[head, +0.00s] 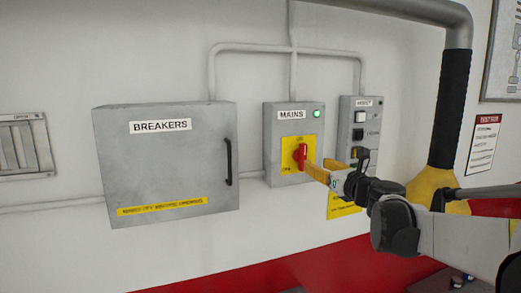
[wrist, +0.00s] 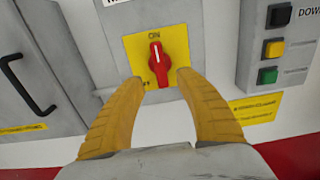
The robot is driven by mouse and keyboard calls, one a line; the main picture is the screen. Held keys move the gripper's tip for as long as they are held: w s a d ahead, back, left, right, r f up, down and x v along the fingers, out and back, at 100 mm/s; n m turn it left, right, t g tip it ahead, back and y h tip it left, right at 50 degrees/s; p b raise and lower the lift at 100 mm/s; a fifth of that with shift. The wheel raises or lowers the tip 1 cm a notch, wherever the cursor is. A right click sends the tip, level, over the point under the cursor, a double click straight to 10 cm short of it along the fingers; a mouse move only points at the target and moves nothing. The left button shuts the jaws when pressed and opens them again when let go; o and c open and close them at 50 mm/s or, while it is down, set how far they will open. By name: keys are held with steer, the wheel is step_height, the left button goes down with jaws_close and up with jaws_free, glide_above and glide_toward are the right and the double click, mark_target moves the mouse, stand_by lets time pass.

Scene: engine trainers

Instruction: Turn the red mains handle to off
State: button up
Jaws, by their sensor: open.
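The red mains handle (wrist: 158,63) sits on a yellow plate (wrist: 143,43) and stands near upright, its white mark pointing up toward the word ON. In the head view the handle (head: 301,155) is on the front of the grey MAINS box (head: 273,122), which has a lit green lamp (head: 317,114). My gripper (wrist: 160,75) is open, with its two yellow fingers to the left and right of the handle's lower end. I cannot tell whether either finger touches it. In the head view my gripper (head: 311,168) reaches the handle from the right and partly covers the plate.
The closed BREAKERS box (head: 160,165) with a black door handle (head: 229,162) is on the left. A control box (head: 346,112) with buttons is close on the right, a yellow label (head: 343,209) below it. Grey conduit (head: 285,48) runs above the boxes.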

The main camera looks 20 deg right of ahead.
mark_target(305, 158)
steer(key=w+p, duration=0.2)
steer(key=w, duration=0.7)
steer(key=shift+w+a+f, duration=0.1)
steer(key=shift+a, duration=0.05)
jaws_close()
